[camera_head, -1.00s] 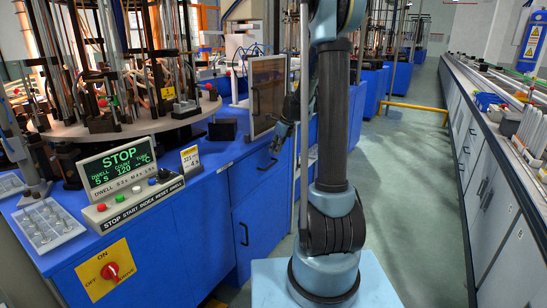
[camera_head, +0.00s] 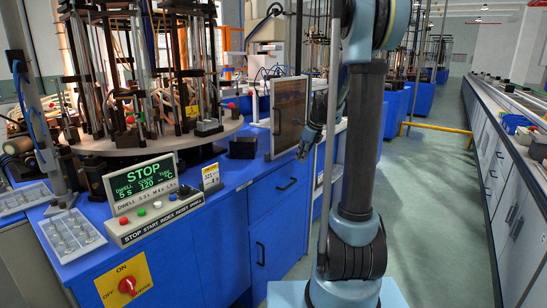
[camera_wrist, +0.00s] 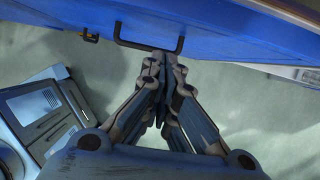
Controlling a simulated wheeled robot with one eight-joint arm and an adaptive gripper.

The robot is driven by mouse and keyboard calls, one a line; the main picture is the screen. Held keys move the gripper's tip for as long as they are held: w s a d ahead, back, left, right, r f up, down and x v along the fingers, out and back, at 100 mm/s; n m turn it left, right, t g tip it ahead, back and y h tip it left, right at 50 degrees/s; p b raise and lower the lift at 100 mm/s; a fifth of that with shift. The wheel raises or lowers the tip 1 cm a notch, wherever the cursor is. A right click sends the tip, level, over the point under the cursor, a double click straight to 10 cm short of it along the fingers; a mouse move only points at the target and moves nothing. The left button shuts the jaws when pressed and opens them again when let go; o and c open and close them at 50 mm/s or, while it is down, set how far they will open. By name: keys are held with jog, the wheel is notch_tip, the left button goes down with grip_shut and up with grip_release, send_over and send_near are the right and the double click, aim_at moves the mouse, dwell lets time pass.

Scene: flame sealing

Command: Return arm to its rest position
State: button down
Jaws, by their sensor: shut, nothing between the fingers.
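My arm (camera_head: 362,140) stands upright on its light blue base at the right of centre in the head view. My gripper (camera_head: 308,146) shows small and dark just left of the arm, in front of the blue cabinets and apart from the bench as far as I can see. In the wrist view the two fingers of my gripper (camera_wrist: 164,60) come together at their tips, shut with nothing between them. The tips overlap a black handle (camera_wrist: 148,45) on a blue cabinet front in the picture; the gap to it is hard to tell.
A blue machine bench (camera_head: 190,240) with a round turntable (camera_head: 165,142), a STOP display panel (camera_head: 143,178) and trays of glass parts (camera_head: 72,233) is at left. A long counter (camera_head: 510,190) runs along the right. Free floor (camera_head: 430,220) lies between, with a yellow rail (camera_head: 435,128).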

aim_at(292, 175)
jog(key=shift+x, duration=5.95)
jog(key=shift+w, duration=0.15)
jog(key=shift+a, duration=0.1)
